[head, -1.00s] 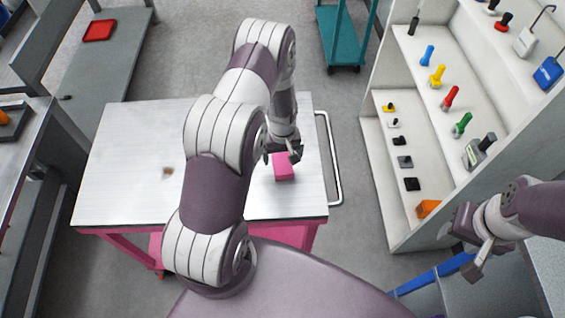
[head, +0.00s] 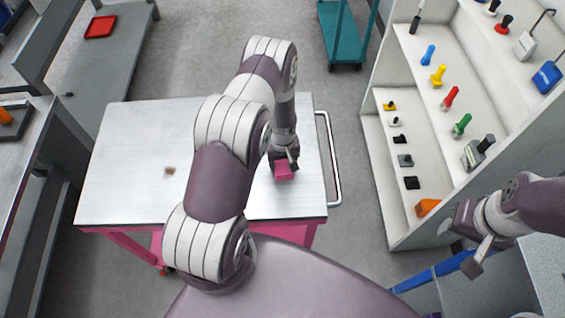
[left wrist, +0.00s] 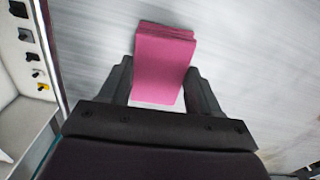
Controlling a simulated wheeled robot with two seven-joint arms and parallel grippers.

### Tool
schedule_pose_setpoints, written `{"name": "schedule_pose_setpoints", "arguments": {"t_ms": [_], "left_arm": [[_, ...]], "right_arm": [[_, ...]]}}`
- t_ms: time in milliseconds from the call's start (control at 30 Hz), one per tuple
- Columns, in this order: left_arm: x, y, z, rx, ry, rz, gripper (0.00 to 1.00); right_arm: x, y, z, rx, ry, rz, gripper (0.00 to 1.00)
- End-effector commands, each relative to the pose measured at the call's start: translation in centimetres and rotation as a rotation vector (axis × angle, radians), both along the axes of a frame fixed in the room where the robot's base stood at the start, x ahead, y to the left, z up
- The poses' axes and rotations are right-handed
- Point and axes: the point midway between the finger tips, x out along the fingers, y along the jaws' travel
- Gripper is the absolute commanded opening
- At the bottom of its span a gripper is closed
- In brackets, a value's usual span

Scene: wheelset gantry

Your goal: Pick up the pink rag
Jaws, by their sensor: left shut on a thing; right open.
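The pink rag (head: 284,174) is a small folded block on the right part of the metal-topped cart table (head: 130,185). My left gripper (head: 285,163) reaches down over it from above. In the left wrist view the pink rag (left wrist: 163,60) sits between the two dark fingers of the left gripper (left wrist: 163,90), which are shut on it. I cannot tell whether the rag is clear of the tabletop. My right gripper (head: 476,262) is open and empty at the lower right, away from the table.
A white shelf (head: 395,215) with coloured tools and small dark parts stands to the right. A metal rail (head: 332,160) runs along the table's right edge. A small brown spot (head: 169,171) is on the tabletop. A teal cart (head: 345,40) stands behind.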

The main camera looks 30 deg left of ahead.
Motion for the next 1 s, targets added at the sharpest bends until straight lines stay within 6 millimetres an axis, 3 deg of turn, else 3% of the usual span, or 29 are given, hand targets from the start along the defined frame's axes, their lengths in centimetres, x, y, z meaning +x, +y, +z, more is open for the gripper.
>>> {"name": "schedule_pose_setpoints", "arguments": {"t_ms": [267,700,1000], "left_arm": [[0.2,0.1,3.2,0.002,-0.006,0.000,0.33],[-3.8,-8.8,9.3,0.000,-0.002,-0.004,0.33],[-4.7,-10.7,10.9,0.000,0.000,0.000,0.33]], "right_arm": [[0.0,0.0,-2.1,0.000,0.000,0.000,0.49],[0.0,0.0,-5.1,0.000,0.000,0.000,0.49],[0.0,0.0,-5.4,0.000,0.000,0.000,0.49]]}}
